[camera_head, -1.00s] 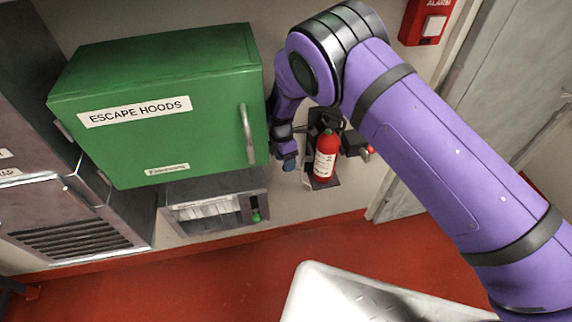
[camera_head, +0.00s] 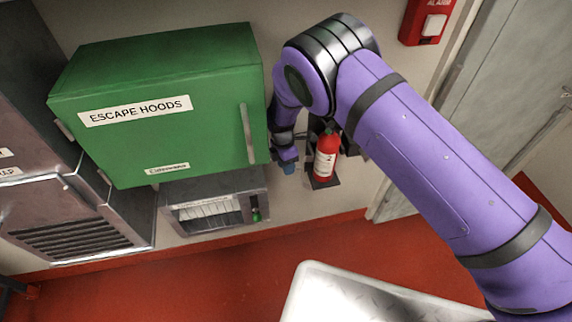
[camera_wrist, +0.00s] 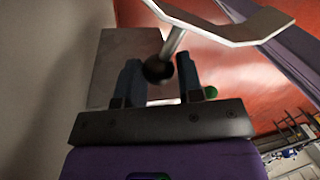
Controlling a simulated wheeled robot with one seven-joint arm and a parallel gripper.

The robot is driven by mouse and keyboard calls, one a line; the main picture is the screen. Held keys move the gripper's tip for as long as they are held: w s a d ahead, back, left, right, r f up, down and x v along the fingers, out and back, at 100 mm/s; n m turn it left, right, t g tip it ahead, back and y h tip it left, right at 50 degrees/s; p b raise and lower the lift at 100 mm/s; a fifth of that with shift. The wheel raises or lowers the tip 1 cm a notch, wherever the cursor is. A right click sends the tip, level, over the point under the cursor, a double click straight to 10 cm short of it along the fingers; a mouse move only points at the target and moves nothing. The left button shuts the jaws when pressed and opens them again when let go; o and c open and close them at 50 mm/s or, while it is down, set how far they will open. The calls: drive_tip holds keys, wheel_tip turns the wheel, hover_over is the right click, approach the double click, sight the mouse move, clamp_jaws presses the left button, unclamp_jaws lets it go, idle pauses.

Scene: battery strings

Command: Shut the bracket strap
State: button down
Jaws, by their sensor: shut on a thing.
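The red fire extinguisher (camera_head: 325,160) stands upright in its dark wall bracket (camera_head: 322,183) in the head view. My gripper (camera_head: 288,167) is just left of it, small and partly in shadow. In the wrist view my gripper (camera_wrist: 160,72) has its two dark fingers on either side of a black ball knob (camera_wrist: 157,70). The knob sits on a short metal rod joined to a pale bent metal strip (camera_wrist: 230,28), which looks like the strap. The gripper is shut on the knob. The strap's far end and the latch point are hidden.
A green escape hoods cabinet (camera_head: 170,105) hangs close to the left of my gripper. A metal wall unit (camera_head: 215,200) is below it. A red alarm box (camera_head: 425,22) and a door are at the right. Red floor (camera_head: 200,285) lies below.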

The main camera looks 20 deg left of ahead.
drive_tip(key=s+d+n, duration=0.1)
drive_tip(key=d+n, duration=0.1)
drive_tip(key=n, duration=0.1)
drive_tip(key=s+d+n+t, duration=0.1)
drive_tip(key=d+n, duration=0.1)
drive_tip(key=s+d+n, duration=0.1)
drive_tip(key=d+n, duration=0.1)
drive_tip(key=n, duration=0.1)
drive_tip(key=shift+s+d+r+n+t+h, duration=0.1)
drive_tip(key=shift+d+n+t+h, duration=0.15)
drive_tip(key=shift+n+t+h, duration=0.05)
drive_tip(key=w+d+n+t+y, duration=0.1)
drive_tip(key=w+d+n, duration=0.3)
drive_tip(key=d+n, duration=0.5)
drive_tip(key=shift+w+n+t, duration=0.3)
drive_tip(key=shift+n+t, duration=0.2)
drive_tip(key=shift+n, duration=1.6)
drive_tip(key=shift+w+d, duration=0.1)
